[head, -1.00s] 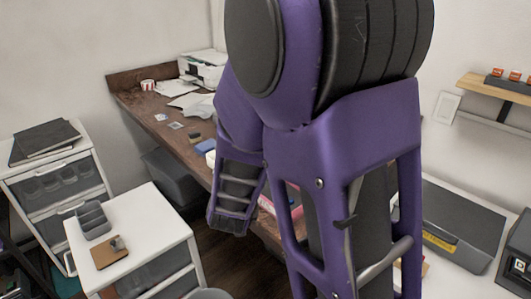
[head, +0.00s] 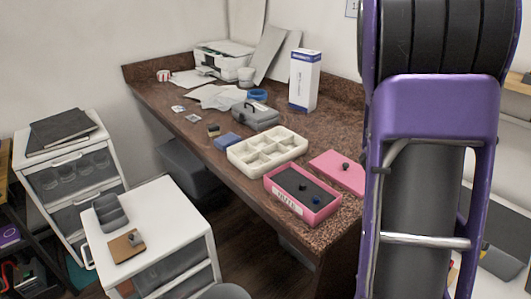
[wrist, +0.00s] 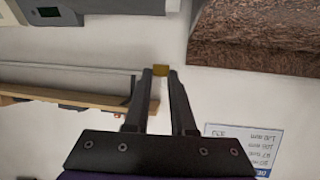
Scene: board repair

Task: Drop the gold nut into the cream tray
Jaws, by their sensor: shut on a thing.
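The cream tray (head: 250,168) lies on the brown worktop in the head view, with its compartments facing up. It looks empty from here. My gripper (wrist: 160,73) shows in the wrist view, shut on the gold nut (wrist: 160,69) between its fingertips. The nut is held clear in the air, with a wall behind it. My gripper and the nut do not show in the head view, where only my purple arm stands at the right. The tray does not show in the wrist view.
A pink box (head: 302,208) with a dark inside stands right in front of the tray, its pink lid (head: 338,172) beside it. A grey case (head: 255,117), a blue block (head: 228,142) and a white box (head: 304,80) stand around. A white cabinet (head: 180,224) stands at front left.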

